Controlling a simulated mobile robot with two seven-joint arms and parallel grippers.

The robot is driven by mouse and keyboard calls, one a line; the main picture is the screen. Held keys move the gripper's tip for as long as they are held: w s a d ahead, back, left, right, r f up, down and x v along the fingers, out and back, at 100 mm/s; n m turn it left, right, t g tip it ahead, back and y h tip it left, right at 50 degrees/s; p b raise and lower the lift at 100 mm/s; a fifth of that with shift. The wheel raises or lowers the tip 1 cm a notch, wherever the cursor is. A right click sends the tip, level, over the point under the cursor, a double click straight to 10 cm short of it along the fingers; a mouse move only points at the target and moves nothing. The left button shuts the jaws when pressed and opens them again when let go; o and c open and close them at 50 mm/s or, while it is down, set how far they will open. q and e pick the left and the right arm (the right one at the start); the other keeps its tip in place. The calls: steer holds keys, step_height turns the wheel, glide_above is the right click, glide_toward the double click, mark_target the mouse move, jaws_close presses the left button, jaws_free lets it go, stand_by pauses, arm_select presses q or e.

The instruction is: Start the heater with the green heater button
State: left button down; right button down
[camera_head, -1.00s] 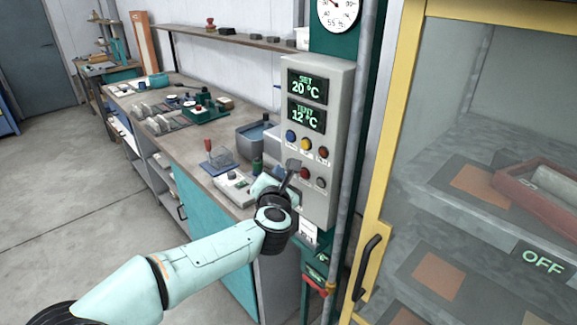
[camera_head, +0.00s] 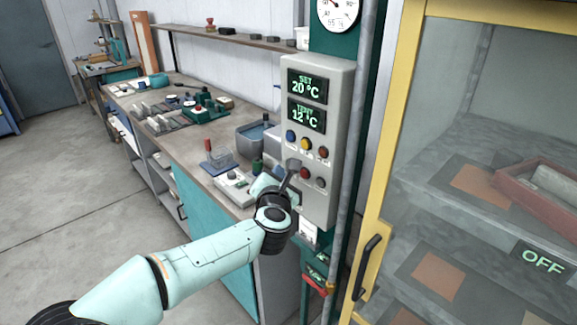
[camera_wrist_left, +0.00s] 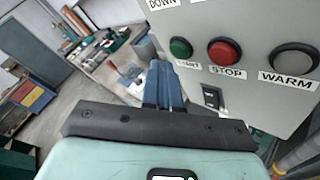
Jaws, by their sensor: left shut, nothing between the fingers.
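The grey control panel (camera_head: 332,140) shows SET 20 °C and TEMP 12 °C. In the left wrist view, the green button (camera_wrist_left: 181,47), labelled START, sits left of the red STOP button (camera_wrist_left: 224,51). In the head view my left gripper hides the green button, while the red button (camera_head: 305,173) shows beside it. My left gripper (camera_head: 290,170) is shut and empty in front of the panel's lower left part. In the left wrist view its fingers (camera_wrist_left: 160,68) end close to the green button, slightly left of and below it; I cannot tell whether they touch. My right gripper is out of view.
A cabinet with a yellow frame (camera_head: 395,130) stands at the right, with an OFF sign (camera_head: 543,261). A vertical pipe (camera_head: 353,150) runs beside the panel. A workbench (camera_head: 185,150) with tools and trays lies behind my left arm. The floor at the left is clear.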

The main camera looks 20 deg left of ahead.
arm_select(q)
steer(key=shift+w+d, duration=0.1)
steer(key=shift+w, duration=0.1)
stand_by(0.5)
steer(key=shift+w, duration=0.25)
steer(key=shift+w+d, duration=0.25)
steer(key=shift+w, duration=0.1)
stand_by(0.6)
steer(key=shift+s+a, duration=0.1)
steer(key=shift+s, duration=0.05)
steer(key=shift+s+a+b, duration=0.25)
steer(key=shift+s+b, duration=0.05)
steer(key=shift+s, duration=0.35)
steer(key=s, duration=0.1)
steer(key=s+a+b, duration=0.1)
steer(key=s, duration=0.1)
steer(key=s+a+b, duration=0.1)
steer(key=shift+s, duration=0.3)
